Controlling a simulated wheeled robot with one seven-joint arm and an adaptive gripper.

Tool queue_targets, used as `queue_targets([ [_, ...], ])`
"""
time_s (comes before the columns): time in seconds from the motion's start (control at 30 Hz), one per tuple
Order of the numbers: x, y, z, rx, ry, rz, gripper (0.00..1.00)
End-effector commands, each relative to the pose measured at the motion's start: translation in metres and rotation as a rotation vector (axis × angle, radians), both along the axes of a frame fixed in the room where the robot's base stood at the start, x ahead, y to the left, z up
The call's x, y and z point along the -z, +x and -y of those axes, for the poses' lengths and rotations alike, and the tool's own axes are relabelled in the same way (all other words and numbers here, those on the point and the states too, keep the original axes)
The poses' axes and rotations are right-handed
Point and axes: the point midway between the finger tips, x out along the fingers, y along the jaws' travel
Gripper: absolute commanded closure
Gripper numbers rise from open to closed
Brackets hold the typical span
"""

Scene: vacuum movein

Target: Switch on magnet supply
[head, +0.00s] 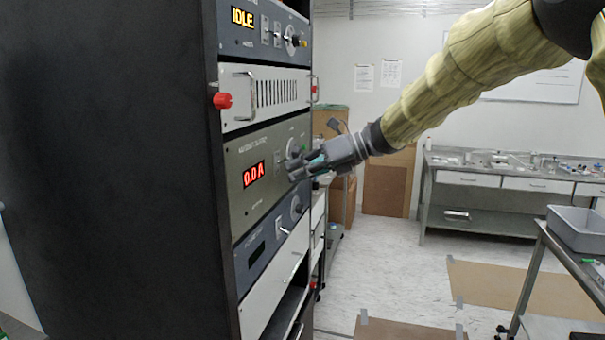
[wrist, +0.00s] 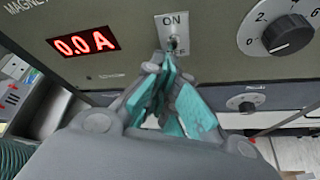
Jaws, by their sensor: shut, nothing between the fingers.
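The magnet supply (head: 232,165) is a grey-green rack panel with a red display reading 0.0 A. In the wrist view the display (wrist: 83,44) also reads 0.0 A. The toggle switch (wrist: 173,42) sits on a light plate marked ON at the top; the lower label is partly hidden by my fingertips. My gripper (head: 293,168) is shut and empty in front of the panel. In the wrist view its teal-padded fingertips (wrist: 167,58) are just below the toggle. I cannot tell whether they touch it. A black knob (wrist: 288,34) is right of the switch plate.
Above is a white panel (head: 262,75) with a red knob (head: 222,100) and a metal handle, under a unit showing IDLE (head: 242,17). Below is a blue-grey unit (head: 257,255) with a dark display. The rack's black side (head: 110,170) fills the left. Open floor (head: 385,275) lies to the right.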

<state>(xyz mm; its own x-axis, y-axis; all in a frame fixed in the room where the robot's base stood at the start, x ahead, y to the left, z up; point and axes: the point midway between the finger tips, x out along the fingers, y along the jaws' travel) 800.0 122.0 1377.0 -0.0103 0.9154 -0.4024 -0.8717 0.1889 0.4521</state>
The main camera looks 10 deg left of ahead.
Motion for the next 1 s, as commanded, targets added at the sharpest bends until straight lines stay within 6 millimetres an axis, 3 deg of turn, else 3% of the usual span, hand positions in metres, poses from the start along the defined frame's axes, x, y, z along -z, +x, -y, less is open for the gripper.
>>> queue_targets([
  [0.67,-0.017,0.001,0.002,0.002,0.004,0.006,1.00],
  [1.0,-0.044,0.002,0.037,0.001,0.004,0.008,1.00],
])
